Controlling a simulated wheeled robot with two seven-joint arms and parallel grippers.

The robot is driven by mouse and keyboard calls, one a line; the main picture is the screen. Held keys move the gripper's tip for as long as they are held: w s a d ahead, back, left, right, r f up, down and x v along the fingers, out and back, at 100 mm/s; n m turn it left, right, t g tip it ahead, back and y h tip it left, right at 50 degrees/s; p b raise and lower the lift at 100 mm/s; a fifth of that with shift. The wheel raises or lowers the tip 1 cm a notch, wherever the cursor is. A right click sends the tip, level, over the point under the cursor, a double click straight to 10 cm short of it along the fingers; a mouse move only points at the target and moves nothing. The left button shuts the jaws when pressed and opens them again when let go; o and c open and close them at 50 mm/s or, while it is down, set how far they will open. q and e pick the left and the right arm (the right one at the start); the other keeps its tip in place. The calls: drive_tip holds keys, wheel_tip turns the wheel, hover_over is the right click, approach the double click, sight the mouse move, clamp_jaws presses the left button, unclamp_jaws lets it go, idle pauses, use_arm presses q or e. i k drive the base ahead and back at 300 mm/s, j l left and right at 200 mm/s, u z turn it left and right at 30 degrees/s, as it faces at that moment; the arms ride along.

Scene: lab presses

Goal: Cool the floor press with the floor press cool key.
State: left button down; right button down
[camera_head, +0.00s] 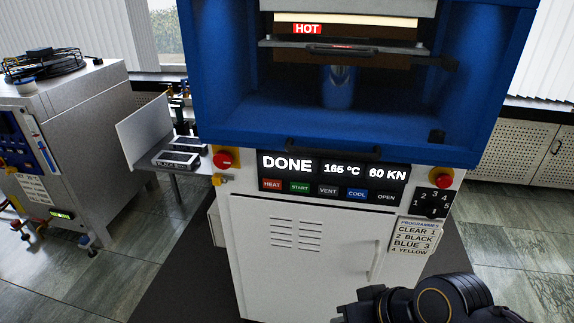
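The floor press (300,225) stands in front of me, with a blue upper frame and a white lower cabinet. Its display (335,169) reads DONE, 165 °C and 60 KN. A red HOT label (307,29) shows at the platens. Below the display is a key row: HEAT, START, VENT, the blue COOL key (357,194) and OPEN. A black arm part of mine shows at the bottom right, below the key row and apart from it. No gripper fingertips are visible, and my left arm is out of the picture.
A side shelf (188,181) on the press's left holds dark labelled frames. A grey machine (75,130) with coiled cable on top stands further left. Red stop buttons (223,159) flank the display. A number dial (433,202) and programme list (413,235) are at the right.

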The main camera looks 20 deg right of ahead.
sight(352, 193)
drive_tip(key=z, duration=1.25)
